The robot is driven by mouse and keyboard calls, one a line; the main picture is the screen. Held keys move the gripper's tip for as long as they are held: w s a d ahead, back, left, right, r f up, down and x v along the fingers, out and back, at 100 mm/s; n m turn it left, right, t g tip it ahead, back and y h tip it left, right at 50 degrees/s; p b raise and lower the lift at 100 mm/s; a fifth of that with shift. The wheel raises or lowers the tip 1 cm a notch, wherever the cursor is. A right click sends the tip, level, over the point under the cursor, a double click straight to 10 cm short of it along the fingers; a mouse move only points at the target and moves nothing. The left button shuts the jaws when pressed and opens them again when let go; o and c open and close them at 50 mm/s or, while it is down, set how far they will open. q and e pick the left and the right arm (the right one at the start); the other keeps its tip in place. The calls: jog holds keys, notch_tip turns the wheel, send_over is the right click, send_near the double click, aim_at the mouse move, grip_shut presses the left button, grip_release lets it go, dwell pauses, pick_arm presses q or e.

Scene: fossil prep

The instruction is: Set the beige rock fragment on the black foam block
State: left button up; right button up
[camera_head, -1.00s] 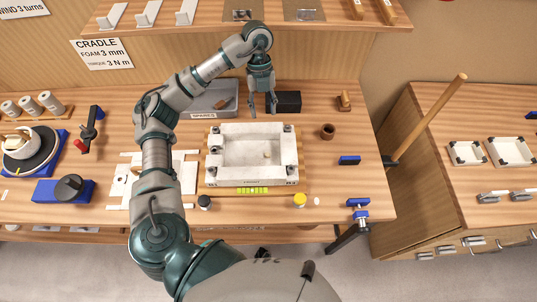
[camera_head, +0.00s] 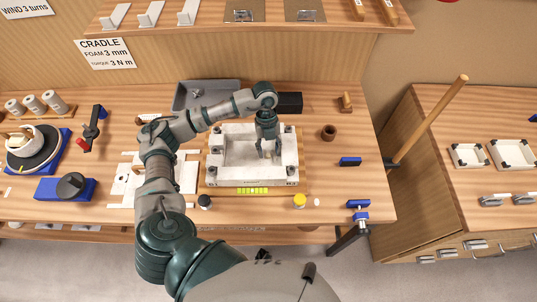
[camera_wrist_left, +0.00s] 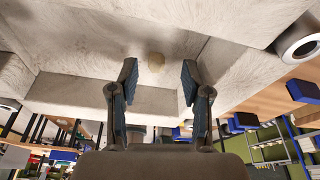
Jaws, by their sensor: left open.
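The beige rock fragment (camera_wrist_left: 155,62) is a small lump on the inner surface of the white box-like cradle (camera_head: 224,181). In the head view, it is mostly hidden by my gripper. My left gripper (camera_head: 269,155) points down inside the cradle, with its fingers open and nothing held. In the left wrist view, the fingertips (camera_wrist_left: 158,72) stand apart on either side of the fragment's line, with the fragment just beyond them. The black foam block (camera_head: 291,102) lies on the bench behind the cradle, partly hidden by my arm. My right gripper is not in view.
A grey tray (camera_head: 183,97) stands behind the cradle to the left. A brown cup (camera_head: 328,132) and a blue block (camera_head: 350,161) are to its right. A yellow-capped jar (camera_head: 299,201) stands in front. The cradle walls surround my fingers. Bench around the brown cup is clear.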

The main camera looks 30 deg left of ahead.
pick_arm(q)
jog(key=shift+s+d+f, duration=0.1)
jog(key=shift+d+f, duration=0.05)
jog(key=shift+f, duration=0.2)
jog(key=shift+a, duration=0.25)
jog(key=shift+c, duration=0.7)
jog(key=shift+a+f, duration=0.1)
jog(key=shift+a, duration=0.25)
jog(key=c, duration=0.7)
